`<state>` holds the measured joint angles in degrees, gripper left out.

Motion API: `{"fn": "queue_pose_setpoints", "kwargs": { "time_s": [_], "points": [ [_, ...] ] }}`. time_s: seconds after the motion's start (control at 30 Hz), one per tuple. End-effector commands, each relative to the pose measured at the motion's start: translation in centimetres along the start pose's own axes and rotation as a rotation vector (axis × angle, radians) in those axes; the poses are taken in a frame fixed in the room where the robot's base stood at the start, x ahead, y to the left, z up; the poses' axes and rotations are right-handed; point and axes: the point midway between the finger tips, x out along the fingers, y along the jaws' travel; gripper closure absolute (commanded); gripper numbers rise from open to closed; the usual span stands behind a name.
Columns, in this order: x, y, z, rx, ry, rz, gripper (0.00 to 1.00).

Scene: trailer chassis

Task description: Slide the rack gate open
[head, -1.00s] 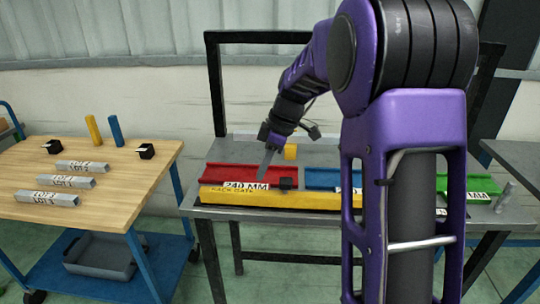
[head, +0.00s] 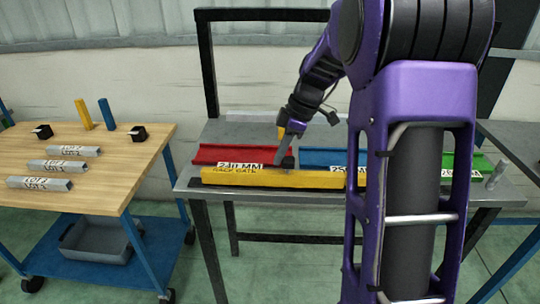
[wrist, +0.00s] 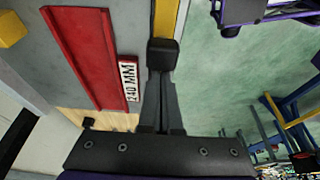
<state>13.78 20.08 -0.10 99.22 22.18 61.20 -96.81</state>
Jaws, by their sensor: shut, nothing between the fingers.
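The rack gate (head: 270,178) is a long yellow bar, labelled RACK GATE, along the front of the rack. It crosses in front of the red channel (head: 222,153) and the blue channel (head: 325,157); my arm hides its right part. A dark block-shaped handle (head: 287,162) stands on the gate. My gripper (head: 280,153) is shut and empty, pointing down just left of the handle. In the wrist view the shut fingers (wrist: 161,78) reach the dark handle (wrist: 163,53), apparently touching it, with the yellow gate (wrist: 166,18) beyond.
The red channel carries a 240 MM label. A green channel (head: 480,165) and a grey upright piece (head: 496,175) are at the right. A yellow block (head: 281,132) is partly behind my gripper. At left, a wooden-topped cart (head: 110,170) holds labelled bars and small blocks.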

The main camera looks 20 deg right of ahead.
Motion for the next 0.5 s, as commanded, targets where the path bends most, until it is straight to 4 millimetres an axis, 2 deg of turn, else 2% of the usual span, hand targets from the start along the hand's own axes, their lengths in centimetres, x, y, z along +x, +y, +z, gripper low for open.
{"fn": "queue_pose_setpoints", "kwargs": {
  "time_s": [0.03,0.2,0.33,0.5],
  "points": [
    [-0.3,0.1,1.8,0.009,-0.002,0.004,1.0],
    [-1.8,0.1,5.8,0.007,-0.002,0.003,1.0],
    [-2.5,0.0,7.4,0.004,-0.001,0.001,1.0],
    [-2.8,0.0,8.1,0.002,-0.003,0.001,1.0]
  ]
}}
